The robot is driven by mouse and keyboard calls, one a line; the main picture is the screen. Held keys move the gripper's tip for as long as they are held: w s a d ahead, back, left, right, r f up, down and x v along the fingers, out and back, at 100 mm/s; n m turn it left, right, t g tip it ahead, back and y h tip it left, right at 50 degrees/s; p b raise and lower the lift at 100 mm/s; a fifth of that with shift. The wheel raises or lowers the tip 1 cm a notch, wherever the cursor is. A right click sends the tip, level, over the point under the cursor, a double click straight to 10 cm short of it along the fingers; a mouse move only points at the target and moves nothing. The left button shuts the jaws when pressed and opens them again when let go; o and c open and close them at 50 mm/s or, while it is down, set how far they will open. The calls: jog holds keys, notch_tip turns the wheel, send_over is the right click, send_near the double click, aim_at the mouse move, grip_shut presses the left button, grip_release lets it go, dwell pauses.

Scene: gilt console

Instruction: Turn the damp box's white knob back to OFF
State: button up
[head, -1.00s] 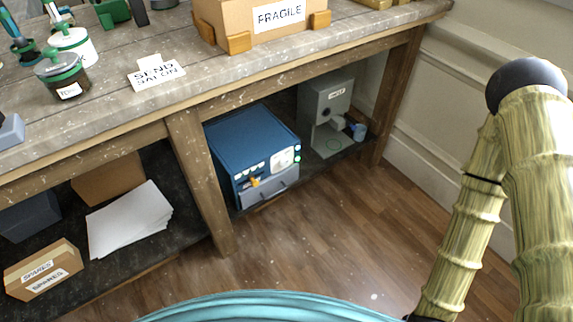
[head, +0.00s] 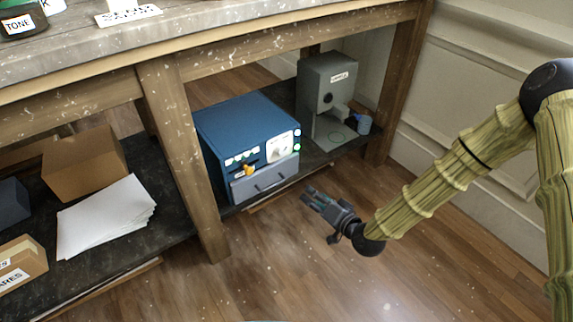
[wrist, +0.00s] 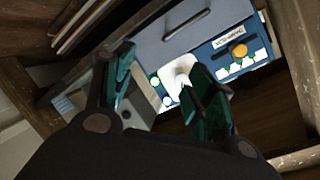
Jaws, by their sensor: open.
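The damp box is a blue box (head: 240,120) on the lower shelf under the bench. Its front shows a white round dial panel (head: 278,147), an orange knob (head: 249,170), small lit buttons and a grey drawer (head: 262,180). In the wrist view the white knob (wrist: 180,72) shows between my fingers, partly hidden by the right one, with the orange knob (wrist: 239,50) beyond it. The OFF marking is too small to read. My gripper (head: 311,195) is open and empty, in front of the box to its lower right, apart from it.
A grey machine (head: 326,85) with a small blue-grey cup (head: 364,124) stands right of the box on the shelf. A wooden bench leg (head: 185,160) stands at the box's left. Papers (head: 105,215) and cardboard boxes lie on the left shelf. The floor in front is clear.

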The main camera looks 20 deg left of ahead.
aim_at(285, 150)
jog(key=w+a+r+y+b, duration=0.1)
jog(key=w+a+b, duration=0.1)
jog(key=w+a, duration=0.1)
jog(key=w+a+r+t+y+b, duration=0.1)
jog(key=w+a+r+b, duration=0.1)
jog(key=w+a, duration=0.2)
jog(key=w+a+r+y+b, duration=0.1)
jog(key=w+a+r+b, duration=0.1)
jog(key=w+a, duration=0.2)
jog(key=shift+a+r+t+b, duration=0.2)
jog(key=shift+a+t+b, duration=0.1)
jog(key=shift+a, duration=0.15)
jog(key=shift+x, duration=0.8)
jog(key=shift+r, duration=0.15)
jog(key=c, duration=1)
